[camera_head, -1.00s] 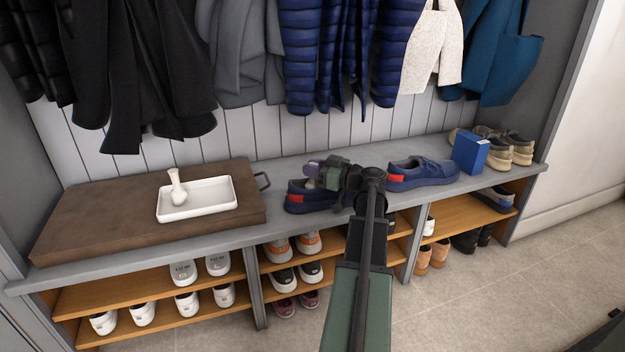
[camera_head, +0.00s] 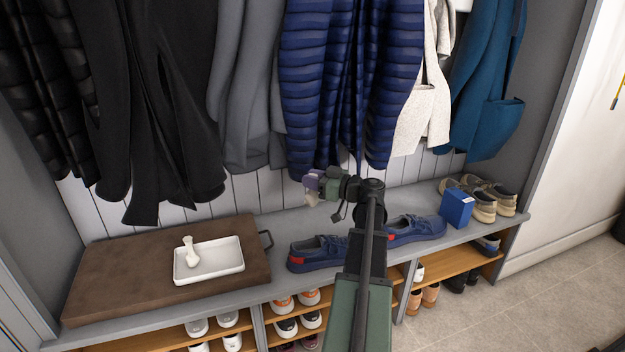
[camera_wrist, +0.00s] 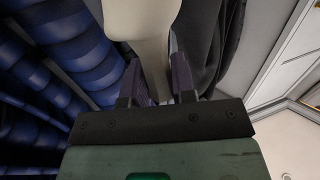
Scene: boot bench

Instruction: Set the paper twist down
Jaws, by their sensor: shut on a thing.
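My gripper (camera_head: 318,184) is shut on a pale paper twist (camera_head: 313,197), held in the air above the left blue shoe (camera_head: 318,253). In the wrist view the cream twist (camera_wrist: 142,25) stands between the fingers of my gripper (camera_wrist: 155,82); its top is cut off by the frame. A second white twist (camera_head: 189,250) stands at the left end of a white tray (camera_head: 209,274). The tray lies on a brown board (camera_head: 110,279) on the bench. The right blue shoe (camera_head: 415,230) is partly hidden by my arm.
A blue box (camera_head: 457,208) and tan shoes (camera_head: 484,207) stand at the right of the grey bench (camera_head: 285,223). Coats, including a navy quilted jacket (camera_head: 320,90), hang close behind my gripper. Shelves with shoes lie below.

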